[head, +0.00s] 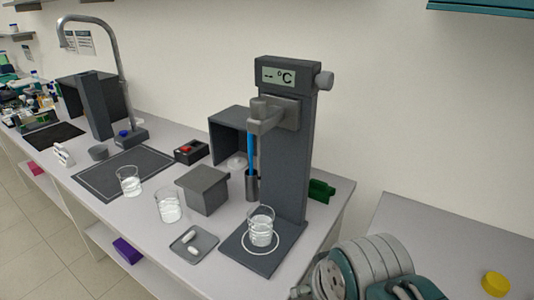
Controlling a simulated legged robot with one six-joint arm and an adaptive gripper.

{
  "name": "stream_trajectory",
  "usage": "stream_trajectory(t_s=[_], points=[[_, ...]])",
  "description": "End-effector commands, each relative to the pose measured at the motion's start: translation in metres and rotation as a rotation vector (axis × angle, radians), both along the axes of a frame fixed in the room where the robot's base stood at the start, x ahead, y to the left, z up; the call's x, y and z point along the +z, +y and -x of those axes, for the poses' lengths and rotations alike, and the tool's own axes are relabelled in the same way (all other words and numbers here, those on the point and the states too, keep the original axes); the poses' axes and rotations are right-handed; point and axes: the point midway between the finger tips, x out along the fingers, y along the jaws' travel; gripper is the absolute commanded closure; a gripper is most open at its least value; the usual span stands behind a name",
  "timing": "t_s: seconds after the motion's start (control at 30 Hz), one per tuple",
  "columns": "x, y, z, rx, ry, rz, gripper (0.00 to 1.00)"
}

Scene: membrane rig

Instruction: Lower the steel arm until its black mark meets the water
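A dark stand (285,150) with a "-- °C" display carries a grey steel arm (274,116) on its front and a round knob (324,81) at its upper right. A blue rod (252,152) hangs from the arm, with a grey cylinder (251,187) at its lower end. The black mark is too small to make out clearly. Below, a glass beaker of water (261,227) stands on a white ring on the stand's base. The cylinder's end appears above the beaker. Part of my arm shows at the bottom right; my gripper's fingers cannot be made out clearly there.
Two more water glasses (168,206) (129,181), a grey block (203,190) and a small tray (194,244) with white pieces stand left of the stand. A sink tap (115,60) is at the back left. A yellow object (496,284) lies on the right bench.

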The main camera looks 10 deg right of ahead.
Motion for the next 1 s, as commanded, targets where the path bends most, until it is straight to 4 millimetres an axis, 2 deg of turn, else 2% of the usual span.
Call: stream_trajectory(t_s=[0.47,0.5,0.7,0.77,0.83,1.0], points=[[0.000,0.000,0.000,0.000,0.000,0.000,0.07],[0.000,0.000,0.000,0.000,0.000,0.000,0.18],[0.002,0.000,-0.001,0.000,0.000,0.000,0.18],[0.010,0.001,-0.006,0.001,0.000,0.000,0.18],[0.026,0.001,-0.017,0.002,0.002,0.000,0.18],[0.086,0.004,-0.055,0.007,0.015,0.000,0.18]])
